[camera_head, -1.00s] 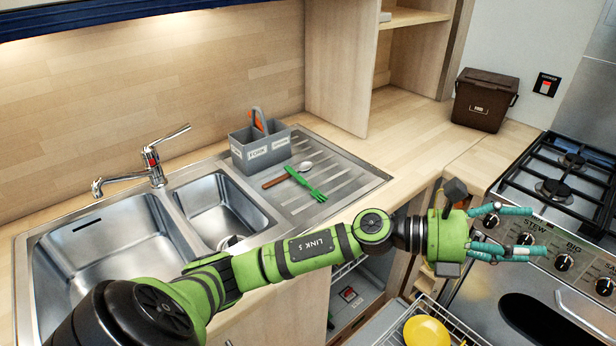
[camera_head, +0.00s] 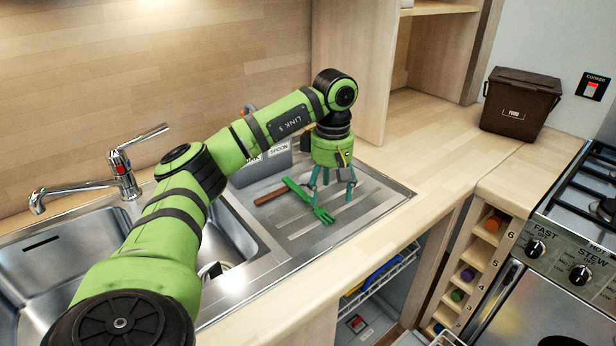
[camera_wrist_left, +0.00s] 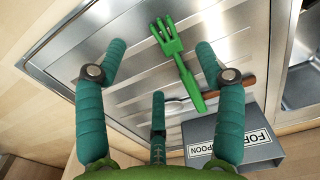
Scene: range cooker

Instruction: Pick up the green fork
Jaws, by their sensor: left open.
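The green fork (camera_head: 309,199) lies on the ridged steel drainboard (camera_head: 378,202), its tines toward the front right. It also shows in the left wrist view (camera_wrist_left: 181,65), crossing over a wooden-handled spoon (camera_head: 271,195). My left gripper (camera_head: 333,196) points down over the drainboard, just behind and to the right of the fork's tines. In the left wrist view its teal fingers (camera_wrist_left: 158,70) are spread wide, with the fork between and beyond them, not touching. It is open and empty. My right gripper does not show.
A grey cutlery caddy (camera_head: 267,166) labelled for fork and spoon stands behind the fork, partly hidden by my left arm. The sink bowls (camera_head: 75,265) and tap (camera_head: 122,172) are at left. A brown food bin (camera_head: 519,105) and cooker (camera_head: 570,245) are at right.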

